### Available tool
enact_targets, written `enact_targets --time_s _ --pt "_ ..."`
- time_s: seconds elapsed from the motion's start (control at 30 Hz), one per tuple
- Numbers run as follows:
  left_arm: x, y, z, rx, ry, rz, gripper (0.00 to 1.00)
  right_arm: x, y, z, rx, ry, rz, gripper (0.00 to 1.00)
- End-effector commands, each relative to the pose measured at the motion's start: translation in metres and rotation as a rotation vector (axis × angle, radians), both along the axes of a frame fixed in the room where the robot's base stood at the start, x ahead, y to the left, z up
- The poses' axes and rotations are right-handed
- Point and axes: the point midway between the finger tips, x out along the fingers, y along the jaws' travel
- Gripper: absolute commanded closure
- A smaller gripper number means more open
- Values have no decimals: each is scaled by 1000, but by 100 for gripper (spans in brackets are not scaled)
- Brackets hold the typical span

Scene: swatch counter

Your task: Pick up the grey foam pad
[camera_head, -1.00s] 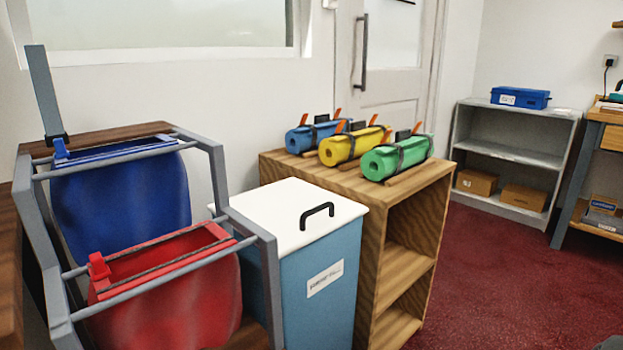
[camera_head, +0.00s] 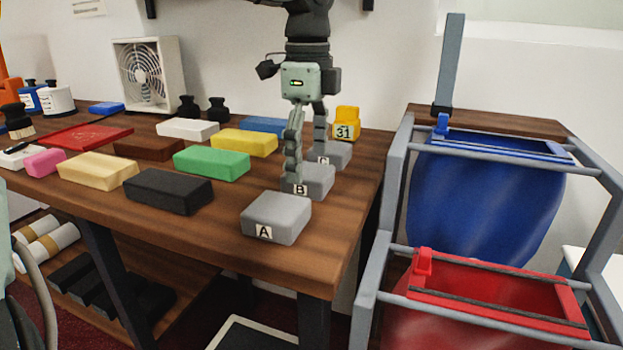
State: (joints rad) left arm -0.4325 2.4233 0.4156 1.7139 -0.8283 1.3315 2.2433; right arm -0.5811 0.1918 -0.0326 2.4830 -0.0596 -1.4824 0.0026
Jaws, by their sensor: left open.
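Three grey pad-like blocks stand in a row at the right end of the wooden table: one labelled A (camera_head: 277,216) at the front, one labelled B (camera_head: 318,182) in the middle and one labelled C (camera_head: 337,156) at the back. I cannot tell from looks which is foam. My left gripper (camera_head: 308,165) points down with its fingers apart and empty. Its near finger overlaps block B in the picture and its far finger overlaps block C. Whether they touch is unclear. My right gripper is out of view.
Black (camera_head: 168,190), green (camera_head: 211,162) and beige (camera_head: 98,171) blocks lie left of the grey ones, with others behind. A yellow item marked 31 (camera_head: 346,122) stands behind block C. A frame with blue (camera_head: 487,200) and red (camera_head: 490,315) bags stands right of the table.

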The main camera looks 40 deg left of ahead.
Motion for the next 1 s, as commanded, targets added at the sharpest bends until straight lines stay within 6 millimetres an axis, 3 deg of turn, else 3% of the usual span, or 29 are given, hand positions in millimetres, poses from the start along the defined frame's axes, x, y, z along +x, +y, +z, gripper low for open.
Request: enact_targets --time_s 0.13,0.43,0.77,1.0 --pt "-1 0 -19 -1 1 1 12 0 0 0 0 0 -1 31" --pt "0 0 -24 0 -3 0 12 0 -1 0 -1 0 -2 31" --pt "0 0 -24 0 -3 1 52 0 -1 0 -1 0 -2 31" --pt "0 0 -23 0 -3 1 52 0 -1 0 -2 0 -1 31"
